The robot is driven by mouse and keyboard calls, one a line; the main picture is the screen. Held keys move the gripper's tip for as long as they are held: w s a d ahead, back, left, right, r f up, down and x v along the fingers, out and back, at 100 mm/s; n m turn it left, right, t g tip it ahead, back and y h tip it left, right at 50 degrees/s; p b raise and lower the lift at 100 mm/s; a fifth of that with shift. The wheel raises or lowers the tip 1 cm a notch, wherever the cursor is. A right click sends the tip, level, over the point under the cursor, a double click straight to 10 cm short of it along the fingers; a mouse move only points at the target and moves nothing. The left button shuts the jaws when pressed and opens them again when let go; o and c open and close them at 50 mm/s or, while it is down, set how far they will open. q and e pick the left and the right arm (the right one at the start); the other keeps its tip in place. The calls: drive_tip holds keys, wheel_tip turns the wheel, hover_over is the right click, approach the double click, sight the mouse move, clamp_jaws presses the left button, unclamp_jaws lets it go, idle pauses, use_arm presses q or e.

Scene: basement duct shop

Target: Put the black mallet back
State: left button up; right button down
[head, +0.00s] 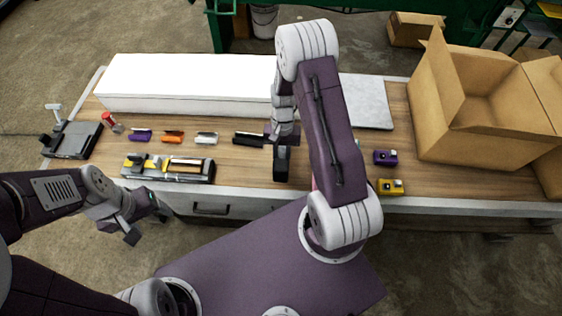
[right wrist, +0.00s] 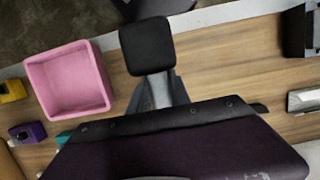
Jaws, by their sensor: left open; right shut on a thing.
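The black mallet (head: 282,166) shows as a dark block near the front edge of the bench, right under my right gripper (head: 282,143). In the right wrist view its black, rounded-square end (right wrist: 148,45) sticks out from the grey fingers. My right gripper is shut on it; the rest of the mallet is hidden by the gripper. I cannot tell whether it touches the bench top. My left gripper (head: 146,222) is open and empty, low in front of the bench at the left.
A row of small tools, including a black one (head: 248,139), lies left of my right gripper. A yellow-and-black tray (head: 150,168) sits front left. A pink bin (right wrist: 67,80), purple block (head: 385,157) and yellow block (head: 390,187) are right. A white box (head: 180,85) and cardboard box (head: 440,130) stand behind.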

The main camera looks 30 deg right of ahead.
drive_tip(key=shift+w+d+f, duration=0.1)
drive_tip(key=shift+w+f, duration=0.15)
drive_tip(key=shift+w, duration=0.15)
drive_tip(key=shift+s+f, duration=0.15)
drive_tip(key=shift+f, duration=0.15)
drive_tip(key=x, duration=0.2)
drive_tip(key=shift+w+f+p, duration=0.2)
drive_tip(key=shift+f+p, duration=0.2)
drive_tip(key=shift+w+d+f, duration=0.1)
drive_tip(key=shift+w+f, duration=0.05)
drive_tip(key=shift+f, duration=0.25)
drive_tip(key=shift+f, duration=0.15)
drive_tip(key=c, duration=1.3)
unclamp_jaws()
drive_tip(key=shift+o, duration=0.5)
